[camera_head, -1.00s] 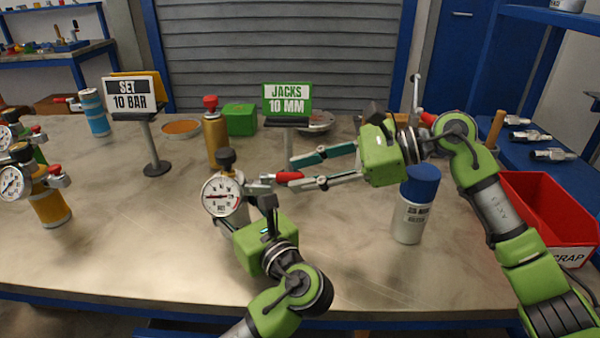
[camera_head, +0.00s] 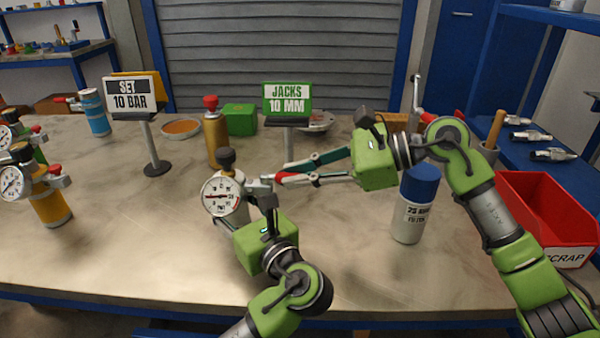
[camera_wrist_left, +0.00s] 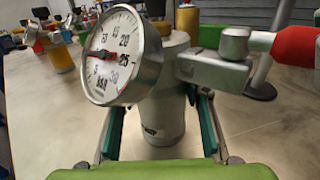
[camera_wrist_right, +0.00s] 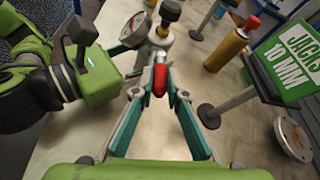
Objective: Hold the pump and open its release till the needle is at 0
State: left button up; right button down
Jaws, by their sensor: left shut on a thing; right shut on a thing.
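The pump (camera_head: 241,214) stands upright on the bench, a grey cylinder with a black knob on top. Its round white gauge (camera_head: 222,193) faces the front left. The red needle lies nearly level across the dial; the left wrist view shows the gauge (camera_wrist_left: 122,55) at a slant, so its exact reading is unclear. My left gripper (camera_head: 250,210) is shut around the pump body, below the gauge. The red-handled release lever (camera_wrist_left: 290,46) sticks out to the right of the pump head. My right gripper (camera_wrist_right: 158,88) is shut on its red handle (camera_wrist_right: 160,80).
A blue-capped filter canister (camera_head: 408,215) stands under my right arm. The sign stands (camera_head: 155,165), an orange bottle (camera_head: 215,137) and a red scrap bin (camera_head: 545,215) surround the work area. Other gauged pumps (camera_head: 48,200) stand at left. The front bench is clear.

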jog(key=s+m+t, duration=0.1)
jog(key=m+t+h, duration=0.1)
jog(key=t, duration=0.1)
jog(key=s+m+t, duration=0.1)
jog(key=m, duration=0.1)
jog(key=shift+s+a+f+t+h, duration=0.15)
jog(key=shift+s+a+t+h, duration=0.15)
jog(key=shift+t, duration=0.1)
jog(key=shift+s+a+m+t+h, duration=0.25)
jog(key=shift+s+m+t+h, duration=0.1)
jog(key=shift+m+t, duration=0.2)
jog(key=shift+s+a+m+t+h, duration=0.2)
jog(key=shift+m+t+h, duration=0.15)
jog(key=shift+m+t, duration=0.2)
jog(key=shift+s+a+m+t+h, duration=0.2)
jog(key=shift+m+t+h, duration=0.2)
jog(key=shift+m, duration=0.15)
jog(key=shift+s+a+m+t+h, duration=0.1)
jog(key=shift+s+m+t+h, duration=0.05)
jog(key=shift+m+t+h, duration=0.35)
jog(key=c, duration=2)
grip_release()
